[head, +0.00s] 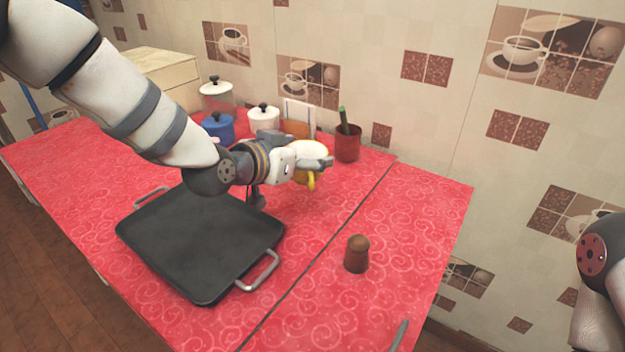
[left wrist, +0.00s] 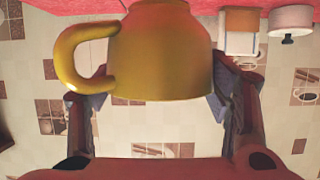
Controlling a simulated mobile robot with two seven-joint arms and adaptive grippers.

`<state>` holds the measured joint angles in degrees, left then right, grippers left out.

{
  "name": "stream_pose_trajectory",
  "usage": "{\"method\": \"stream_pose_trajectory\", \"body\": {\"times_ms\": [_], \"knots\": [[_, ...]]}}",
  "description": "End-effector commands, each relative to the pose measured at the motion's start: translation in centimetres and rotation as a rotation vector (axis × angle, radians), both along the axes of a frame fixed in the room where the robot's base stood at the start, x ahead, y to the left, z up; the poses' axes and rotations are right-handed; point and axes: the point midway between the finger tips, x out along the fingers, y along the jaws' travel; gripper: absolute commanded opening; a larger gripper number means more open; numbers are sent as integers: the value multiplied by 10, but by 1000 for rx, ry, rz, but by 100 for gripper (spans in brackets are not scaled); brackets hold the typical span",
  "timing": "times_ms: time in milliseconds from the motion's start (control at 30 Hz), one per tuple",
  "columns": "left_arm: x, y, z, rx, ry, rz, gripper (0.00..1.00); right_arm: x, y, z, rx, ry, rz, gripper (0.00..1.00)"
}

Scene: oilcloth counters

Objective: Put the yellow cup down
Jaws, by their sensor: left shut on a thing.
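The yellow cup (left wrist: 165,55) is large in the left wrist view, between the two fingers of my left gripper (left wrist: 160,105). Its handle (left wrist: 68,60) sticks out to the left there. The gripper is shut on the cup, over the red counter (head: 330,215) behind the black tray. I cannot tell whether the cup's base touches the counter. My right gripper is out of view.
A black tray (head: 200,240) with metal handles lies at the front left. A brown shaker (head: 357,253) stands at the right. A red pot (head: 347,143), white canisters (head: 264,117) and a blue canister (head: 218,126) stand by the wall. Counter between shaker and red pot is clear.

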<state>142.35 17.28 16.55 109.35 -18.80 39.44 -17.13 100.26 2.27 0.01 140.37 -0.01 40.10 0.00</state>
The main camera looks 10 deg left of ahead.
Motion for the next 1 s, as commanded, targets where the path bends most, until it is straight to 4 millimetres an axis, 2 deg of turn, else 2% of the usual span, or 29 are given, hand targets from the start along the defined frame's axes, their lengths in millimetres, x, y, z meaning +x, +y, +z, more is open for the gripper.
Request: {"method": "stream_pose_trajectory", "body": {"times_ms": [33,100,200,300,467,600,1000], "knots": [[9,-1,-17,0,11,1,38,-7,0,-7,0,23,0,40],[20,-2,-31,1,10,0,38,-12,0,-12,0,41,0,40],[33,-3,-46,0,8,1,38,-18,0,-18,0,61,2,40],[43,-4,-54,0,3,-1,38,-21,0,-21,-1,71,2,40],[52,-5,-64,0,1,0,38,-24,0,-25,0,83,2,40],[52,-4,-90,0,4,1,38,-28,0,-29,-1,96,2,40],[52,-5,-95,0,-2,0,38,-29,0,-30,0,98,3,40]]}}
